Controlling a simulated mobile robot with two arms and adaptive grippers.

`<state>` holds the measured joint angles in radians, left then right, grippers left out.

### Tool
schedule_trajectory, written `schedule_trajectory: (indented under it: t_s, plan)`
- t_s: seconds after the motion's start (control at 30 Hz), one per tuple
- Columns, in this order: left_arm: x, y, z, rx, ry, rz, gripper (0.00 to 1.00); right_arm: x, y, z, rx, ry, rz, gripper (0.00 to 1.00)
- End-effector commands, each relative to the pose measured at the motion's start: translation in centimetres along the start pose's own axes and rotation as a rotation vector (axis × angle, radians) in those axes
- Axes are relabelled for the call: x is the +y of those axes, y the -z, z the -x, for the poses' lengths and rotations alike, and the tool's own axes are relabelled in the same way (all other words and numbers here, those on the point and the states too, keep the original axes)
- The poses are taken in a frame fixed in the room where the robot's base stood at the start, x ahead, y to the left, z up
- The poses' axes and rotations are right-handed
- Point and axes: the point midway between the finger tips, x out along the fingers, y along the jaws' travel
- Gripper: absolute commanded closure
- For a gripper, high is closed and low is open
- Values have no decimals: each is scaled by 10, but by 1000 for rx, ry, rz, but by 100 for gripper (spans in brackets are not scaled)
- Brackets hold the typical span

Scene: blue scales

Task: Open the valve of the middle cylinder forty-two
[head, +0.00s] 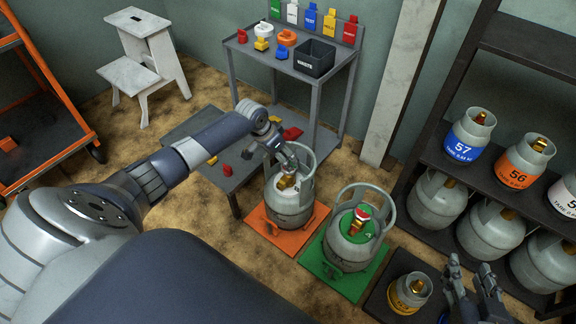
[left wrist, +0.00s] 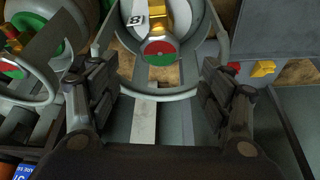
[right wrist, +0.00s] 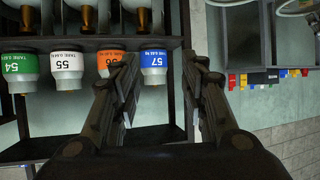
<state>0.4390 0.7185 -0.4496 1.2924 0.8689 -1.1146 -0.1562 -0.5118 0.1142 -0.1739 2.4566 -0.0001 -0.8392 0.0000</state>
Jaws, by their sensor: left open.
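A grey cylinder with a brass valve (head: 286,182) stands upright on the orange mat (head: 262,232). A second grey cylinder (head: 350,246) with a green top and a red-and-white valve part (head: 362,213) stands on the green mat (head: 315,262). I cannot read the number forty-two on either. My left gripper (head: 279,158) is open at the first cylinder's collar. In the left wrist view its spread fingers (left wrist: 152,100) flank a grey ring; beyond are a brass valve with a red-and-green disc (left wrist: 158,52) and a tag. My right gripper (head: 472,278) is open and empty, before the shelf.
A small yellow-banded cylinder (head: 409,293) stands right of the green mat. A dark shelf (head: 485,178) at right holds several cylinders. A workbench (head: 270,60) with a waste bin (head: 314,57) and a low grey table (head: 225,178) stand behind and left of the orange mat.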

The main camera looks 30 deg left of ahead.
Motion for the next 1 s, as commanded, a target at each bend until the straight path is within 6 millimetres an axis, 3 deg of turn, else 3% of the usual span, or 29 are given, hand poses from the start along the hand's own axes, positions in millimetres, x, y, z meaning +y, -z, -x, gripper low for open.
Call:
schedule_trajectory:
  t_s: [0.27, 0.6, 0.8, 1.0]
  plan:
    - [0, 0, -28, 1, 0, 1, 28, -8, 55, -2, 277, 16, -1, 60]
    - [0, 0, -56, 1, 1, 0, 28, -16, 117, 19, 610, 37, -6, 60]
    - [0, 0, -69, 0, 1, 0, 28, -19, 143, 38, 774, 46, -11, 60]
    - [0, 0, -75, 0, 1, 0, 28, -21, 156, 51, 862, 51, -14, 60]
